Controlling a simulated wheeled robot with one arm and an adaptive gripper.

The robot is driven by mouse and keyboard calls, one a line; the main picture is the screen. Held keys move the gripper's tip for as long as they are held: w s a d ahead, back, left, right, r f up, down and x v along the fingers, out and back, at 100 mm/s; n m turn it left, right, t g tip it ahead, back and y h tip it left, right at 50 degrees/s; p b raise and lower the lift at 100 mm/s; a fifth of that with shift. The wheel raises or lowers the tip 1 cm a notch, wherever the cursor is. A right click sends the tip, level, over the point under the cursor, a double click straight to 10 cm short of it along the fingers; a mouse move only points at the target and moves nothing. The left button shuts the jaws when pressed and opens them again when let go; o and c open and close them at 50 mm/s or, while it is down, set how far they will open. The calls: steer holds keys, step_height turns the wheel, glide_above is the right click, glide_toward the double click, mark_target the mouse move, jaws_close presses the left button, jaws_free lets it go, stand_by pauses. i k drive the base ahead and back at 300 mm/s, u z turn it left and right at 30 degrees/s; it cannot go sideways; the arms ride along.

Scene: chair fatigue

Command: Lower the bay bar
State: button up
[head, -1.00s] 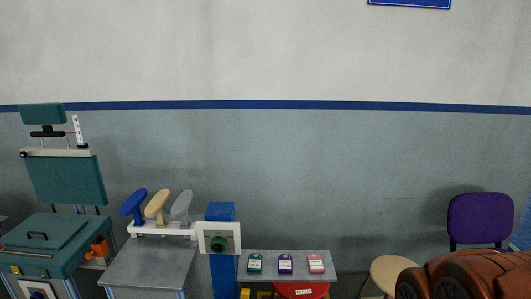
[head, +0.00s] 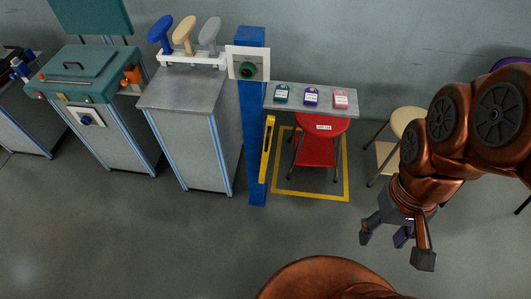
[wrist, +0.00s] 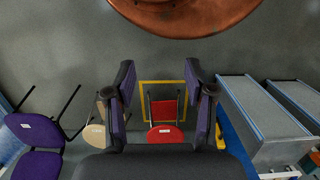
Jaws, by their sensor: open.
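The bay bar looks to be the yellow bar (head: 267,148), which stands upright along the right side of the blue post (head: 253,150). A yellow piece beside the blue post also shows in the wrist view (wrist: 219,137), partly hidden by my gripper. My gripper (head: 396,247) is open and empty, above the floor to the right of the yellow-outlined bay (head: 310,197). It is well apart from the bar. In the wrist view the open fingers (wrist: 159,80) frame the bay and the red chair (head: 317,148) in it.
A grey shelf (head: 350,104) with three small labelled items joins the post's right. A beige chair (head: 385,157) stands right of the bay. A grey cabinet (head: 195,155) stands left of the post. The floor in front is clear.

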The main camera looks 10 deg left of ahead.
mark_target(270, 119)
steer(key=k, duration=0.6)
steer(key=u, duration=0.85)
steer(key=i, duration=1)
steer(key=u, duration=0.95)
